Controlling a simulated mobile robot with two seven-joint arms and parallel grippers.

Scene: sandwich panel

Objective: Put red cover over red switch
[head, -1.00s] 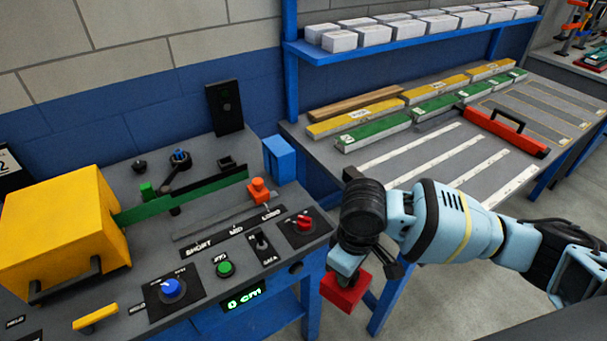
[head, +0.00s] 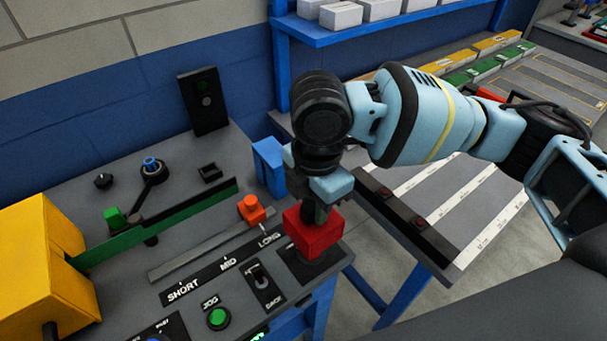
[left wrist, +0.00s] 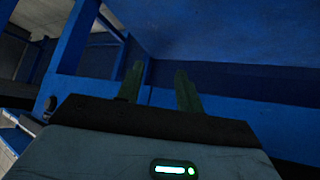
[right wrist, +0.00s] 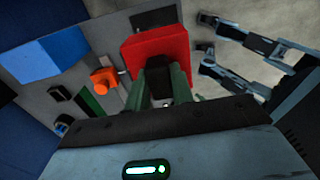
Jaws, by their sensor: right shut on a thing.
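My right gripper (head: 318,205) is shut on the red cover (head: 313,232), a box-like piece held below its fingers. The cover is at the right end of the control panel (head: 205,285), over the black plate (head: 298,268) where the red switch sits. The switch itself is hidden behind the cover. I cannot tell whether the cover touches the plate. In the right wrist view the cover (right wrist: 150,48) lies just beyond the fingertips (right wrist: 167,68). My left gripper (left wrist: 160,78) is open and empty, facing a blue surface, and is out of the head view.
Close to the cover are an orange knob (head: 252,210), a blue block (head: 268,160) and a black toggle switch (head: 260,278). A green button (head: 218,318) and yellow housing (head: 42,265) are further left. A worktable with white strips (head: 440,190) stands to the right.

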